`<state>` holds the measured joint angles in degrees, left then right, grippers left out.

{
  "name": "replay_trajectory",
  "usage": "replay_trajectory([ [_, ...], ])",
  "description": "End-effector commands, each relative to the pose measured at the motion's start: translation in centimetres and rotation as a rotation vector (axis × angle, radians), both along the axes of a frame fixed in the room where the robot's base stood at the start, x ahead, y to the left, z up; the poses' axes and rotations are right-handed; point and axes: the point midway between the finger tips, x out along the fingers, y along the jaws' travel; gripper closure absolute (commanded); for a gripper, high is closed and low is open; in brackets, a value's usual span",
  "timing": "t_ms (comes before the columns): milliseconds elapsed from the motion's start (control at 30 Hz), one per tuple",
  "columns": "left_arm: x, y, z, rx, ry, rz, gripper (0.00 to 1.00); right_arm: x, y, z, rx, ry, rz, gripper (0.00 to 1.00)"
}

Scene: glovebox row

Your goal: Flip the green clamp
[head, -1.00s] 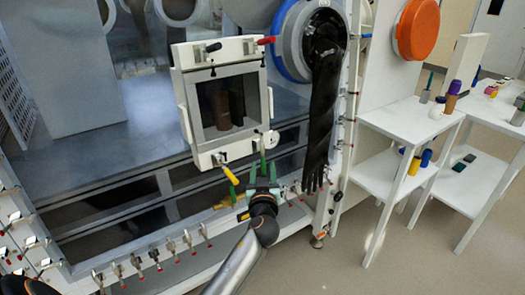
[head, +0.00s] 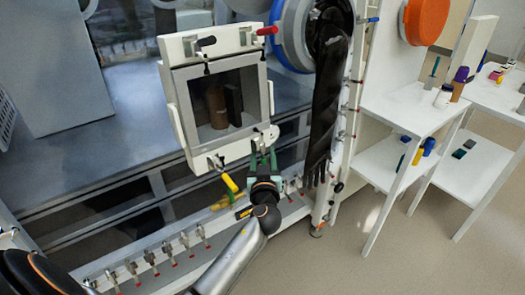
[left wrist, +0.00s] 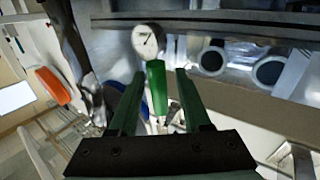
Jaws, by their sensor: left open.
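The green clamp's handle (left wrist: 157,88) stands upright between the fingers of my left gripper (left wrist: 153,82) in the left wrist view, with gaps visible on both sides. The gripper is open. In the head view, my left gripper (head: 263,161) is at the lower right corner of the framed hatch door (head: 180,118). Its green fingers largely hide the clamp there. My right gripper is in neither view.
A yellow-handled clamp (head: 229,182) is just left of the gripper. Red (head: 267,31) and black (head: 206,41) handles sit at the door's top. A round gauge (left wrist: 147,40) is beyond the green clamp. A black glove (head: 325,95) hangs to the right; white shelves (head: 410,110) stand farther right.

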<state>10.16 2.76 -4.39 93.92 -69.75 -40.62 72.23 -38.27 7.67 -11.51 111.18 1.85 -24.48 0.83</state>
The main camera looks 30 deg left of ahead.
Motion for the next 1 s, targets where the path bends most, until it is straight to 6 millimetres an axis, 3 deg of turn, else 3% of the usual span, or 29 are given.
replay_trajectory([
  [367, -0.05, -0.06, -0.03, -0.001, 0.001, 0.001, 0.53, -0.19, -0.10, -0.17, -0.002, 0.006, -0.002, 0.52],
  [767, -0.04, -0.04, -0.02, 0.000, 0.000, 0.001, 0.98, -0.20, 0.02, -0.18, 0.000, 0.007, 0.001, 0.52],
  [1000, -0.03, -0.03, 0.00, 0.000, 0.000, 0.001, 1.00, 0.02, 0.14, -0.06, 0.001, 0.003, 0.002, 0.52],
])
